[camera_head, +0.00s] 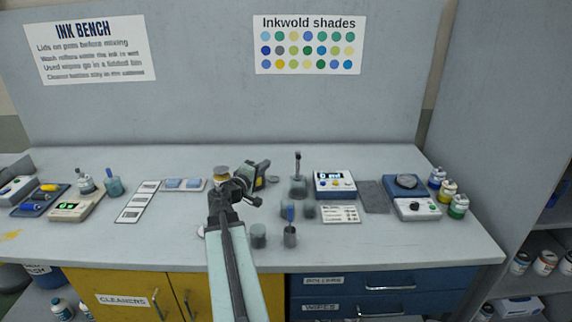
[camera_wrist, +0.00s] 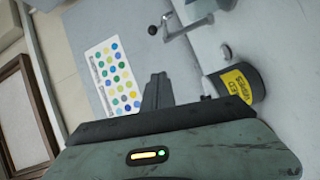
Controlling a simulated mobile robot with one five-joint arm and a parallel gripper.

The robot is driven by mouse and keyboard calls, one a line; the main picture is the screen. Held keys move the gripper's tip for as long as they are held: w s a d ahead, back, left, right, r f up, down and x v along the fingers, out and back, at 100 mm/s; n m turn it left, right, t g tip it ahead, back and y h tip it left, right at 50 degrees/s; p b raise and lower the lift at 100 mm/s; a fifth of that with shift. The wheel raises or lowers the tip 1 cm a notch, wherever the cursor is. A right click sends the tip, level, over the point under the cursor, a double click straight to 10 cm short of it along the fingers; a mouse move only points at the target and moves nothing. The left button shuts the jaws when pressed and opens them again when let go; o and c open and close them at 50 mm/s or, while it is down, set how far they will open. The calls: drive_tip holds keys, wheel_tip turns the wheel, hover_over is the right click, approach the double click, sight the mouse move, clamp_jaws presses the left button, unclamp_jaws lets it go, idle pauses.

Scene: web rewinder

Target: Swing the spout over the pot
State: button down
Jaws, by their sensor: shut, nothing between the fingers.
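What looks like the spout (camera_head: 297,162) stands on a grey-green base right of my gripper, seen nearly end-on in the head view. In the wrist view it seems to be the thin grey arm (camera_wrist: 180,29) with a dark round end, near the top. Small grey-green pots (camera_head: 309,209) stand in front of that base; I cannot tell which is the task's pot or whether the spout is over one. My gripper (camera_head: 250,188) is shut and empty above the bench, apart from the spout. Its fingers (camera_wrist: 157,92) show together in the wrist view.
A dark wipes bin with a yellow label (camera_wrist: 236,83) is close to my gripper. A meter with a lit display (camera_head: 335,184) stands right of the spout. A cup with a blue-handled tool (camera_head: 290,236) and another cup (camera_head: 258,236) are near the front edge.

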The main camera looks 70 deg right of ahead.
sight(298, 157)
drive_tip(key=s+d+f+b, duration=0.1)
drive_tip(key=s+d, duration=0.4)
drive_tip(key=d, duration=0.5)
drive_tip(key=shift+d, duration=0.15)
drive_tip(key=shift+f, duration=0.1)
